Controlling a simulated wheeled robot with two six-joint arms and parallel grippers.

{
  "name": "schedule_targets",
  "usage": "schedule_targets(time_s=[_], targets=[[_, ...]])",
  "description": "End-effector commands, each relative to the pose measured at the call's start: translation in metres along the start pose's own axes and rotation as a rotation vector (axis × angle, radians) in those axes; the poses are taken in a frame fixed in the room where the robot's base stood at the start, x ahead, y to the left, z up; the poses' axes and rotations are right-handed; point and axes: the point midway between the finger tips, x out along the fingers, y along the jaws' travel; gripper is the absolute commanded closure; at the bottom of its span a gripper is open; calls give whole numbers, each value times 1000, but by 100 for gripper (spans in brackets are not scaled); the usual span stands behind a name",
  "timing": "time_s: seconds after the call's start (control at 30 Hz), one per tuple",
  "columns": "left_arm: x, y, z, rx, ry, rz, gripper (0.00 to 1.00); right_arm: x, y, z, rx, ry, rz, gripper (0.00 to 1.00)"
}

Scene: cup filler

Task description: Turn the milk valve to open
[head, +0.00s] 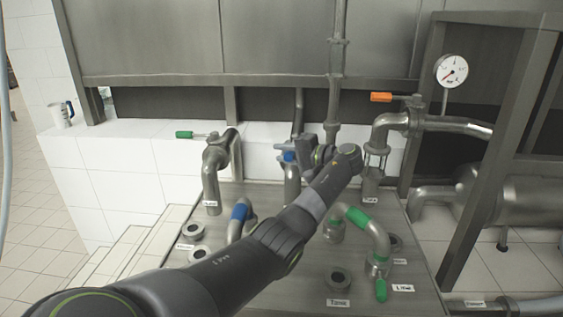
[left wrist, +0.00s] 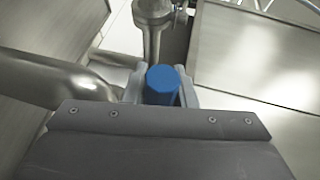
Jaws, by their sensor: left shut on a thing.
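A blue-handled valve (head: 288,156) sits on the middle upright pipe in the head view. Its blue handle (left wrist: 162,84) stands between the two fingers in the left wrist view. My left gripper (head: 297,152) is shut on this blue handle, and my wrist and forearm hide part of the valve and pipe. A green-handled valve (head: 184,134) is on the pipe to the left, and an orange-handled valve (head: 381,97) is on the pipe to the right. The labels are too small to read, so I cannot tell which is milk. My right gripper is not in view.
A U-shaped pipe with green grips (head: 376,236) and another with a blue grip (head: 240,212) stand on the metal deck. Several round ports surround them. A pressure gauge (head: 451,71) is at the upper right. A mug (head: 62,114) stands on the white tiled ledge.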

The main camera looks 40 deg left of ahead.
Motion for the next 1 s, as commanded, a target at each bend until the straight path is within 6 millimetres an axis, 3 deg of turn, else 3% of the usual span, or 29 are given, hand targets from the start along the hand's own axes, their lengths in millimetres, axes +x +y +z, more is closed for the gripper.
schedule_targets(time_s=[0.3,0.53,0.93,0.97,1.0], targets=[[-3,3,-1,-14,-87,-5,100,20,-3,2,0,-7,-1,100],[-4,2,-1,-18,-111,-7,100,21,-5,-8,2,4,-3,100],[-4,2,-1,-20,-114,-7,100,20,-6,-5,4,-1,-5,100],[-4,2,-1,-20,-113,-7,74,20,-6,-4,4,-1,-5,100],[-4,2,-1,-20,-113,-7,69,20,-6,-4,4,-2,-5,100]])
